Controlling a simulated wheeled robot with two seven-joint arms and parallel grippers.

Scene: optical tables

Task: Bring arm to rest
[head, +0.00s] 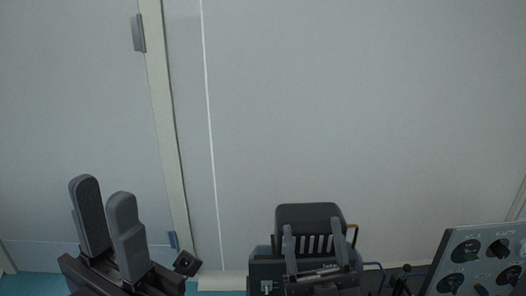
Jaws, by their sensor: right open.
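My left gripper (104,192) stands at the lower left with its two dark grey finger pads pointing up. A narrow gap shows between the pads and nothing is in it. My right gripper (312,224) is low in the middle, its two grey fingers spread apart and pointing up. A black part with slots shows behind and between these fingers; I cannot tell whether they touch it. The lower parts of both arms are cut off by the bottom edge.
A grey panel with several black knobs (476,262) stands at the lower right. A pale wall (360,110) fills the background, with a door frame (165,110) and a dark hinge (138,33) at the left. Teal floor (30,286) shows at the lower left. The space above both grippers looks clear.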

